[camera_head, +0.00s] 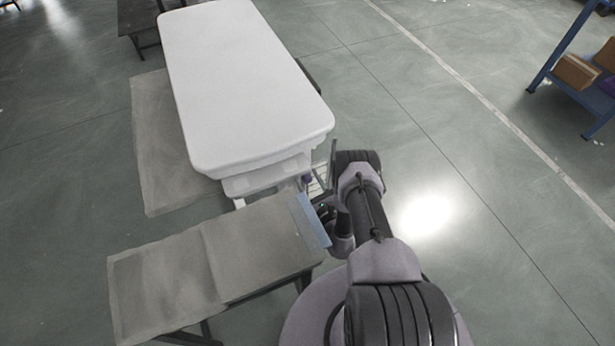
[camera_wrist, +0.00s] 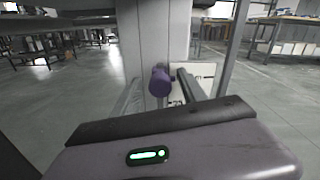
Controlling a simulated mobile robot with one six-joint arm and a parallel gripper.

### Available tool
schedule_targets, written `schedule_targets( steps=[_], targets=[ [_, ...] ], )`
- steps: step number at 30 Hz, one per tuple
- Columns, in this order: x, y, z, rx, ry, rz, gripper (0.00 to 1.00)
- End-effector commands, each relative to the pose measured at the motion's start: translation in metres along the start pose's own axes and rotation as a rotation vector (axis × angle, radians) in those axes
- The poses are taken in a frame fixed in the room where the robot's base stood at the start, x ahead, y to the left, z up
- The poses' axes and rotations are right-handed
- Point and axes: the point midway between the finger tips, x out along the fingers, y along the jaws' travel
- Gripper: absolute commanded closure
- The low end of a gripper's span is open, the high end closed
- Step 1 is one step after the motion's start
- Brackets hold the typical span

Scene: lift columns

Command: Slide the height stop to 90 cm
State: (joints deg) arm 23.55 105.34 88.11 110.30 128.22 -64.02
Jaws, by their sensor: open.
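The height stop shows as a purple knob (camera_wrist: 160,82) on the front of a pale upright column (camera_wrist: 155,30) in the wrist view. In the head view a small purple spot of the knob (camera_head: 307,178) shows under the front edge of the white top (camera_head: 245,85). A white scale plate (camera_wrist: 206,72) with dark marks stands right of the knob; its figures cannot be read. My gripper (camera_wrist: 162,92) is open and empty, pointing at the column. In the wrist view the knob appears between its fingers; whether they touch it I cannot tell.
A grey table (camera_head: 215,255) with a blue strip (camera_head: 312,220) along its right edge stands close left of my arm. A blue shelf with boxes (camera_head: 577,72) stands far right. The floor between is clear.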

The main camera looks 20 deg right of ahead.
Motion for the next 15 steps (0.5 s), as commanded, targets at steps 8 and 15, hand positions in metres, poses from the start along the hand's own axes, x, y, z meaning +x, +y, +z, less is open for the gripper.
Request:
schedule_targets(
  steps=[8,15],
  targets=[
    [0.0001,0.0001,0.0001,0.0,0.0,0.001,0.88],
    [0.0002,0.0001,0.0001,0.0,0.0,0.001,1.0]
  ],
)
